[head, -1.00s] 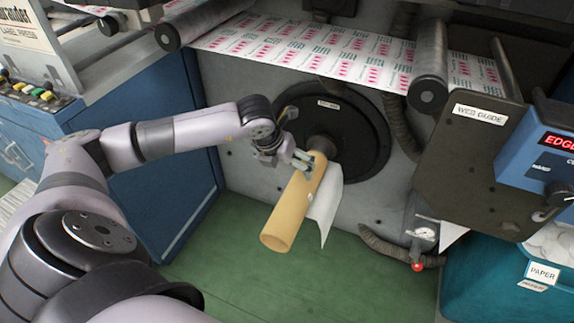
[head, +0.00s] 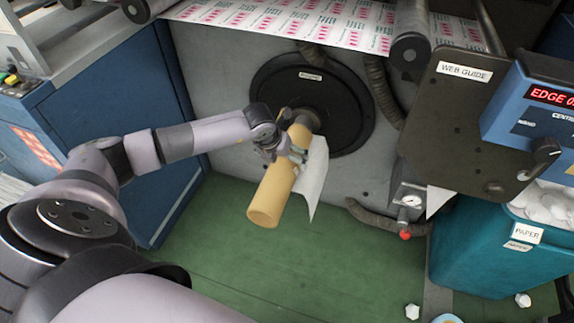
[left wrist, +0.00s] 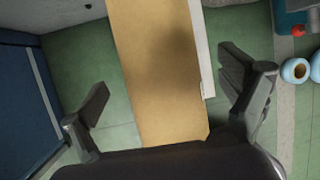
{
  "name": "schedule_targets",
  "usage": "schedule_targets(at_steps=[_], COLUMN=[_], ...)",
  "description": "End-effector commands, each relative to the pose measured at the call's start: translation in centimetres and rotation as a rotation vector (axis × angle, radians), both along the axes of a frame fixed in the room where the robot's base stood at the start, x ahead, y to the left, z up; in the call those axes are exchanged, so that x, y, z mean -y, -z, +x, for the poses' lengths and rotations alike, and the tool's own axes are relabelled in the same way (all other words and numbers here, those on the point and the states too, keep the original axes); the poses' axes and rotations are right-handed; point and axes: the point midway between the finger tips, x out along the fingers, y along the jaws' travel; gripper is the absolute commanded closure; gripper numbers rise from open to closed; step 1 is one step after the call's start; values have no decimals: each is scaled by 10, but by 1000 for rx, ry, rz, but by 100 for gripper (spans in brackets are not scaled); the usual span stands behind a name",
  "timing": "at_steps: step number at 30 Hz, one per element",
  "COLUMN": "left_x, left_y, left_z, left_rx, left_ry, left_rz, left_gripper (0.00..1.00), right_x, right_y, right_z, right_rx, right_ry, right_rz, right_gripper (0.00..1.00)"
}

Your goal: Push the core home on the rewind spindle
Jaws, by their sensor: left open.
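The core (head: 272,195) is a tan cardboard tube on the rewind spindle (head: 315,119), its free end pointing down and toward me. A short dark length of spindle shows between the core and the round black flange (head: 352,112). A white paper web (head: 314,178) hangs from the core's right side. My left gripper (head: 289,153) is at the core's upper part. In the left wrist view, the core (left wrist: 160,65) passes between the spread fingers of my left gripper (left wrist: 170,98), with a visible gap on the left side. Contact on the right side is unclear. My right gripper is not seen.
A blue cabinet (head: 115,130) stands at the left. The web guide plate (head: 455,125) and a teal paper bin (head: 475,255) are at the right. A hose and gauge (head: 410,201) sit low on the machine. The green floor (head: 300,270) below the core is mostly clear.

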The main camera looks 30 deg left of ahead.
Motion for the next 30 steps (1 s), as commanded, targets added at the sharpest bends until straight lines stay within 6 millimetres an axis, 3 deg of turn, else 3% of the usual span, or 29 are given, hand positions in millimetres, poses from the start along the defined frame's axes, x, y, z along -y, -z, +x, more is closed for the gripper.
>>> schedule_targets(at_steps=[3,9,20,30], left_x=[1,1,1,1], left_y=[20,37,41,40], left_z=[8,16,18,18], left_rx=[-1,-1,0,0], left_ry=[0,0,1,1], left_rz=[0,0,0,0], left_gripper=[6,6,6,26], right_x=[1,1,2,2], right_y=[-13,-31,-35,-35], right_z=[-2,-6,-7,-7], right_rx=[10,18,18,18], right_ry=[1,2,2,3], right_rz=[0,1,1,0], right_gripper=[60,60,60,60])
